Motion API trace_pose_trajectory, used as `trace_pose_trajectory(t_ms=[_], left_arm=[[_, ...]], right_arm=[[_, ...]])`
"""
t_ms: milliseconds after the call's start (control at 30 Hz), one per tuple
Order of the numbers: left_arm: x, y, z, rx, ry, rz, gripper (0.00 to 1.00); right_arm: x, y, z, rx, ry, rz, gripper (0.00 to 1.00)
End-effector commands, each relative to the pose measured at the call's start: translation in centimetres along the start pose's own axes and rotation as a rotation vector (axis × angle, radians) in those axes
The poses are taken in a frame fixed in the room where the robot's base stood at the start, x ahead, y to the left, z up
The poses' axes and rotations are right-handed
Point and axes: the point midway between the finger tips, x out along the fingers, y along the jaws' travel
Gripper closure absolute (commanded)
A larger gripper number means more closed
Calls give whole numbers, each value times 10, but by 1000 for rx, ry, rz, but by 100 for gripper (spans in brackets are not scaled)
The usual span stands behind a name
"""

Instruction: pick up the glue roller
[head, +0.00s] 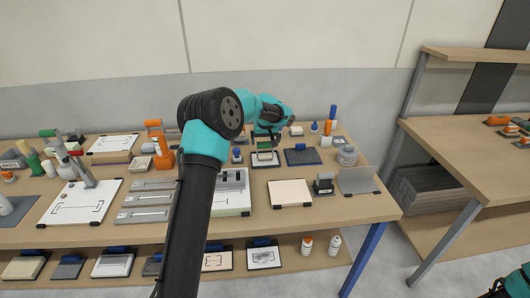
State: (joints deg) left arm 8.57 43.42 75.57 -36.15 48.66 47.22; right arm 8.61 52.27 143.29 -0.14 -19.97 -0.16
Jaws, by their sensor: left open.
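I cannot tell for sure which object is the glue roller. An upright orange-handled tool (327,128) and a blue-topped tool (333,112) stand at the back right of the table. An orange-handled piece (154,124) stands at the back left of my arm. My left gripper (267,141) is open over the back of the table, close above a small green-and-white item (264,157); contact is too small to tell. My left arm hides part of the table's middle. A teal and black part of my right arm shows at the lower right corner; its jaws are unclear.
The wooden table (345,210) is crowded with flat panels, including a dark panel (302,157) and a pale panel (289,192). A grey stand (357,180) is at the right end. A lower shelf holds more panels and two bottles. Another wooden trolley (450,150) stands right.

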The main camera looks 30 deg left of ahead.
Motion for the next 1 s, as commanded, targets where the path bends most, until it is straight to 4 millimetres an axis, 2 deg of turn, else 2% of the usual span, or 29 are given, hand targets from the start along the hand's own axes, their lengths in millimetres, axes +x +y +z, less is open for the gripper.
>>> trace_pose_trajectory(t_ms=[167, 500, 1000], left_arm=[[8, -1, 1, 0, -2, -1, 0], [49, -1, 2, 1, -1, 0, 0], [52, -1, 2, 1, 0, 1, 0]], right_arm=[[0, 0, 0, 0, 0, 0, 57], [0, 0, 0, 0, 0, 0, 57], [0, 0, 0, 0, 0, 0, 57]])
